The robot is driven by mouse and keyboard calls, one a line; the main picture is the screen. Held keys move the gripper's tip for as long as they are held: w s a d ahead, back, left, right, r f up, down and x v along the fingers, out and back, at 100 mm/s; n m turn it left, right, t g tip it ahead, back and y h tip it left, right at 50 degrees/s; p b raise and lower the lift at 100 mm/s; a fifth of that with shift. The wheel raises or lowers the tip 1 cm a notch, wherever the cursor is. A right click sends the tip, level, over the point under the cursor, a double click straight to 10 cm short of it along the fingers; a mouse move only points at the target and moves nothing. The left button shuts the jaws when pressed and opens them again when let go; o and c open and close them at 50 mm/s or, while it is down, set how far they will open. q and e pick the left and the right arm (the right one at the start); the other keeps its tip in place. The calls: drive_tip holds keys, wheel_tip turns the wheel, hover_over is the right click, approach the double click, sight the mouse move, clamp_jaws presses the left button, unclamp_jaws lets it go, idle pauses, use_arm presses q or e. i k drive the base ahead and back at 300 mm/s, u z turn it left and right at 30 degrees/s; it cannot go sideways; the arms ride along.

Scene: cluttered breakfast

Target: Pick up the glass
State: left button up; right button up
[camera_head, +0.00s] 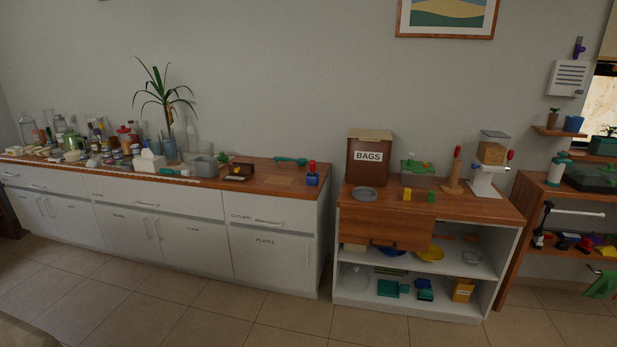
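No single object stands out clearly as the glass. A clear, tall vessel (191,134) stands on the long wooden counter (262,181), right behind the potted plant's pot. Several clear vessels (28,128) also stand at the counter's far left end, among crowded bottles and jars; they are too small to tell apart. Neither of my grippers is in view.
A potted plant (168,98) rises above the counter. A brown BAGS box (369,157) and a grain dispenser (492,148) stand on the cabinet to the right. A shelf unit (558,192) stands further right. The tiled floor (215,313) in front is clear.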

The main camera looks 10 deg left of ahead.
sight(136, 149)
drive_tip(key=i, duration=1.9)
drive_tip(key=u, duration=2.35)
drive_tip(key=i, duration=3.1)
drive_tip(key=u, duration=1.6)
drive_tip(key=i, duration=0.5)
drive_tip(key=z, duration=1.1)
